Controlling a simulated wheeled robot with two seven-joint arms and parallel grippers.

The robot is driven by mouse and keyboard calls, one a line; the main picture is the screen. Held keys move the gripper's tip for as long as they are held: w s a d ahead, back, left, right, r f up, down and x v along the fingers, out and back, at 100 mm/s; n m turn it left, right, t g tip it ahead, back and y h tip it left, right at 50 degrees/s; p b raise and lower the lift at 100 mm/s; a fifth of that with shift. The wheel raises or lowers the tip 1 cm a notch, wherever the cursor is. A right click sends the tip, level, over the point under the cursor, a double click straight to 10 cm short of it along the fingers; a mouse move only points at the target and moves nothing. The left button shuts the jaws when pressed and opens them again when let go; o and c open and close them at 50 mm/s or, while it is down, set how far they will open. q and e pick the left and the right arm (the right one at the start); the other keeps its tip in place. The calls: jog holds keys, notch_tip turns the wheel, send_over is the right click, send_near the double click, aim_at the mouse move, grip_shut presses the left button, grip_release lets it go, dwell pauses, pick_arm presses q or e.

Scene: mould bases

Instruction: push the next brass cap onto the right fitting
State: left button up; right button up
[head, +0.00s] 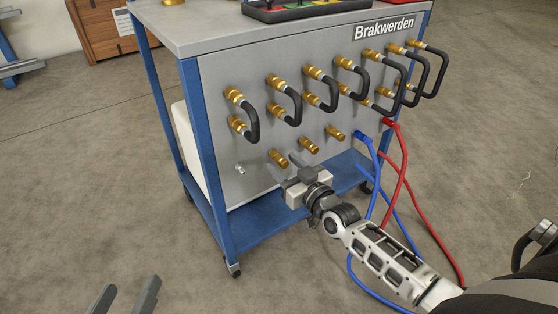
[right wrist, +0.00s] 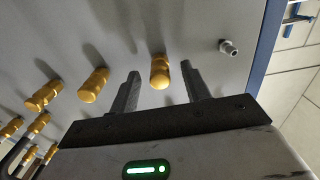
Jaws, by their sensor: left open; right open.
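The grey panel carries a lower row of fittings. A bare silver fitting (head: 240,168) is at the left end; it also shows in the right wrist view (right wrist: 228,47). To its right are three brass caps, the nearest (head: 279,158), the middle (head: 310,145) and the far one (head: 335,132). My right gripper (head: 285,167) is open at the nearest cap. In the right wrist view, this cap (right wrist: 159,72) sits between the fingers (right wrist: 160,86), with gaps on both sides. How far it sits on its fitting cannot be told. My left gripper (head: 125,297) is open and empty, low at the left.
Brass couplings with black hose loops (head: 250,118) line the panel above. Blue (head: 370,150) and red (head: 388,124) hoses hang at the right, near my right arm. The cart's blue lower shelf (head: 262,220) lies below. Floor at the left is free.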

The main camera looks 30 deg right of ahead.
jog(key=shift+c, duration=0.4)
grip_shut()
jog(key=shift+s, duration=0.15)
jog(key=shift+s+d+p, duration=0.2)
jog(key=shift+s+p, duration=1.1)
jog(key=shift+s, duration=1.05)
jog(key=p, duration=0.3)
send_near(286, 165)
jog(key=shift+s, duration=0.7)
